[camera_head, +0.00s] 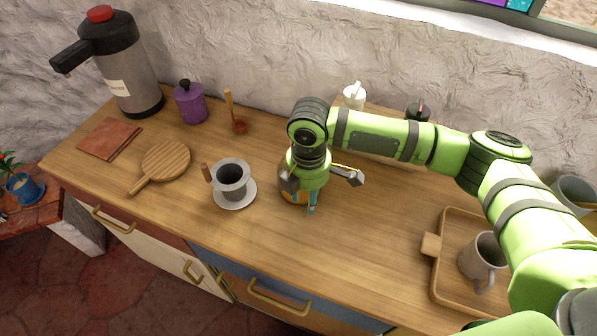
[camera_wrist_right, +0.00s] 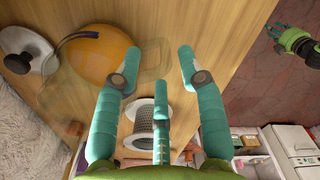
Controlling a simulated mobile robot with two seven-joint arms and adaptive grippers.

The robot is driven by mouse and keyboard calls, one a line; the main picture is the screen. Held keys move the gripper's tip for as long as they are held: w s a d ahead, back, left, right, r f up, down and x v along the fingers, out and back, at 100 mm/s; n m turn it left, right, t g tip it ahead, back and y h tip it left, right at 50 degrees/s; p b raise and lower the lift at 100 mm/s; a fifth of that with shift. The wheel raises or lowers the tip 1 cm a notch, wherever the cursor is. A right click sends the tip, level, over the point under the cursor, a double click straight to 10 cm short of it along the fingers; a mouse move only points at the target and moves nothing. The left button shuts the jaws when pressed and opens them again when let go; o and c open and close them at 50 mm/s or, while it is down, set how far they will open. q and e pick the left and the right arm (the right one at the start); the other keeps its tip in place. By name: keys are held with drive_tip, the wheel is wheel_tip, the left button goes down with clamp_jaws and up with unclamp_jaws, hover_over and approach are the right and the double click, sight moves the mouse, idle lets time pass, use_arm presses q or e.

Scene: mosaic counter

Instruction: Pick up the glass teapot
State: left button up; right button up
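The glass teapot (camera_wrist_right: 97,58) is clear with orange-brown liquid inside and fills the upper left of the right wrist view. In the head view only a small orange part of it (camera_head: 287,197) shows; my right gripper hides most of it. My right gripper (camera_head: 318,194) points down over the counter at the teapot. In the right wrist view its teal fingers (camera_wrist_right: 163,75) are spread with nothing clamped between them. One finger overlaps the teapot's side; I cannot tell whether it touches.
A grey dripper cup on a white saucer (camera_head: 239,203) stands left of the teapot. A round wooden board (camera_head: 166,161), purple canister (camera_head: 190,104) and large flask (camera_head: 128,75) are farther left. A wooden tray (camera_head: 442,290) with a mug (camera_head: 480,256) is at right. The front-middle counter is clear.

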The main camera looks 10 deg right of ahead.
drive_tip(key=shift+s+a+f, duration=0.1)
drive_tip(key=shift+s+f, duration=0.15)
drive_tip(key=shift+f, duration=0.05)
wheel_tip(320, 180, down, 3)
drive_tip(key=shift+s+a+f+p, duration=0.15)
drive_tip(key=shift+f+p, duration=0.05)
drive_tip(key=shift+p, duration=0.6)
drive_tip(key=shift+f, duration=0.3)
drive_tip(key=shift+w+f, duration=0.1)
drive_tip(key=shift+w, duration=0.15)
drive_tip(key=shift+s, duration=0.1)
drive_tip(key=shift+c, duration=1.2)
clamp_jaws()
use_arm(q)
drive_tip(key=shift+s+r, duration=0.25)
drive_tip(key=shift+r, duration=0.25)
drive_tip(key=shift+s+r, duration=0.25)
drive_tip(key=shift+r, duration=0.25)
